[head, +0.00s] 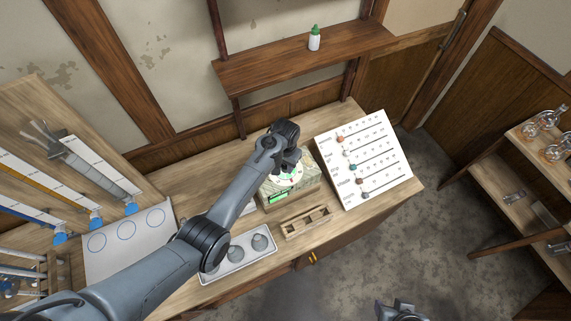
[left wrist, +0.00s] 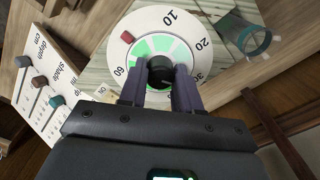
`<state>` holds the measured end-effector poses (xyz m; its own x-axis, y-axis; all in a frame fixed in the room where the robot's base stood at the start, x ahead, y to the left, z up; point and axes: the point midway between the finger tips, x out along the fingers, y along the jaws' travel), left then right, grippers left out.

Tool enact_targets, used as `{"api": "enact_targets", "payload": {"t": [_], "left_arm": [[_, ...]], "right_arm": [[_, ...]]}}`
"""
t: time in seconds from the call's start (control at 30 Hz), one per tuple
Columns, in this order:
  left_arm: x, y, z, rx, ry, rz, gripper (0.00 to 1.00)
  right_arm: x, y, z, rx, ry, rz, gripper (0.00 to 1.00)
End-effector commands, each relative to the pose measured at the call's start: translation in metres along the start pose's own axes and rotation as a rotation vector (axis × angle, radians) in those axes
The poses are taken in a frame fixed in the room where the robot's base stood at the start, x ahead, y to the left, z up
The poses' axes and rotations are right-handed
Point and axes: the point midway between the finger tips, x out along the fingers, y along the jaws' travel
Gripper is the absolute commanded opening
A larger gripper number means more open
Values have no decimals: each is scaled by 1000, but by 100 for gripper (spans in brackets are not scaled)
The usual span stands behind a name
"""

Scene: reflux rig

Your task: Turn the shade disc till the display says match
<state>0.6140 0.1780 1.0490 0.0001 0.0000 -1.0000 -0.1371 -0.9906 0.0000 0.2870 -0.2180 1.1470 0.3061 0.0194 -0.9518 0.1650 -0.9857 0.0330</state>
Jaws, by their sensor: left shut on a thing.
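The shade disc (left wrist: 193,22) is a white dial with numbers round its rim, pale and darker green segments and a black central knob (left wrist: 160,68). A small red mark (left wrist: 127,37) sits near its rim. My left gripper (left wrist: 159,80) is shut on the knob, one finger on each side. In the head view the left gripper (head: 288,160) covers much of the disc on its box (head: 303,188). A lit green display (head: 278,197) shows on the box's front; its words are too small to read. My right gripper (head: 402,311) shows only partly at the bottom edge.
A white slider panel (head: 380,185) stands right of the box. A wooden rack (head: 306,222) and a tray (head: 208,277) with grey flasks lie in front. A glass tube (left wrist: 247,37) shows beside the disc. A green-capped bottle (head: 314,40) stands on the shelf.

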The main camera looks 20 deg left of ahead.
Motion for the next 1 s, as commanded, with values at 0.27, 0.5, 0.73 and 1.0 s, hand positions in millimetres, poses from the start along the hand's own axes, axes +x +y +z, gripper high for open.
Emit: {"api": "enact_targets", "payload": {"t": [0.27,0.5,0.73,1.0], "left_arm": [[-1,0,0,41,0,0,2],[-2,0,0,176,-1,0,2],[-2,-1,0,376,-2,-1,2],[-1,0,0,610,0,0,2]], "right_arm": [[-4,0,-2,3,1,-2,43],[-16,0,-5,3,1,-2,43],[-27,1,-9,1,1,0,43],[-35,2,-11,-5,0,4,43]]}}
